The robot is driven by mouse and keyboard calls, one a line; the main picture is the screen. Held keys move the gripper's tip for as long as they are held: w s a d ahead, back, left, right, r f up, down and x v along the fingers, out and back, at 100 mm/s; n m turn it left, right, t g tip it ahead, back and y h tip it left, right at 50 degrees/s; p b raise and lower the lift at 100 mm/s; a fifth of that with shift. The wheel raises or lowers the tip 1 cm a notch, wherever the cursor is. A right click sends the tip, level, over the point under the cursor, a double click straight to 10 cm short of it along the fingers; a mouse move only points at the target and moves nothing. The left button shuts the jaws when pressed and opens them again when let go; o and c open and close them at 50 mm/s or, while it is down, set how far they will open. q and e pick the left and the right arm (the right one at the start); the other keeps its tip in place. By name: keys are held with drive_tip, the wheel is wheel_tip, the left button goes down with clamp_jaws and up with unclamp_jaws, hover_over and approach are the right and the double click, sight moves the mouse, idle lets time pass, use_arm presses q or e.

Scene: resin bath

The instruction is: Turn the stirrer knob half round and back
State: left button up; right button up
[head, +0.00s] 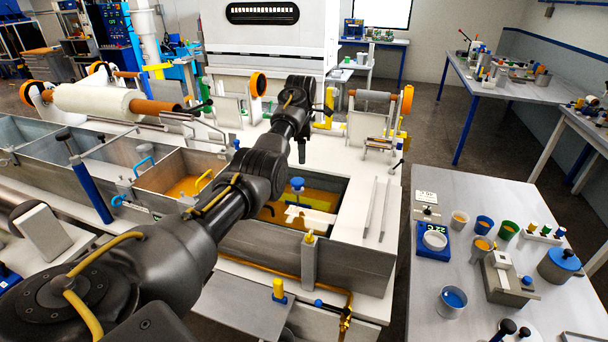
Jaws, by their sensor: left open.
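A blue knob (297,184), which looks like the stirrer knob, stands upright over the amber resin bath (345,198). A pale flat piece (310,218) lies in the bath just below it. My left arm reaches in from the lower left across the tanks. My left gripper (316,128) is open and empty, above and beyond the blue knob and apart from it. The arm hides the left part of the bath. My right gripper is not in view.
Another amber tank (180,172) with a blue handle lies left of my arm. A white roll (92,100) sits behind it. A grey table (428,290) with cups and a blue scale stands at right.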

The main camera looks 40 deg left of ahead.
sight(297, 180)
use_arm(q)
drive_tip(key=s+f+p, duration=0.1)
drive_tip(key=a+f, duration=0.1)
drive_tip(key=shift+s+f+p, duration=0.3)
drive_tip(key=shift+s+p, duration=0.05)
drive_tip(key=shift+s, duration=0.05)
drive_tip(key=f, duration=0.2)
drive_tip(key=f+p, duration=0.1)
drive_tip(key=f, duration=0.3)
drive_tip(key=shift+w+f+p, duration=0.1)
drive_tip(key=shift+w+p, duration=0.2)
drive_tip(key=shift+w, duration=0.1)
drive_tip(key=shift+s+f, duration=0.1)
drive_tip(key=shift+f, duration=0.75)
drive_tip(key=c, duration=1)
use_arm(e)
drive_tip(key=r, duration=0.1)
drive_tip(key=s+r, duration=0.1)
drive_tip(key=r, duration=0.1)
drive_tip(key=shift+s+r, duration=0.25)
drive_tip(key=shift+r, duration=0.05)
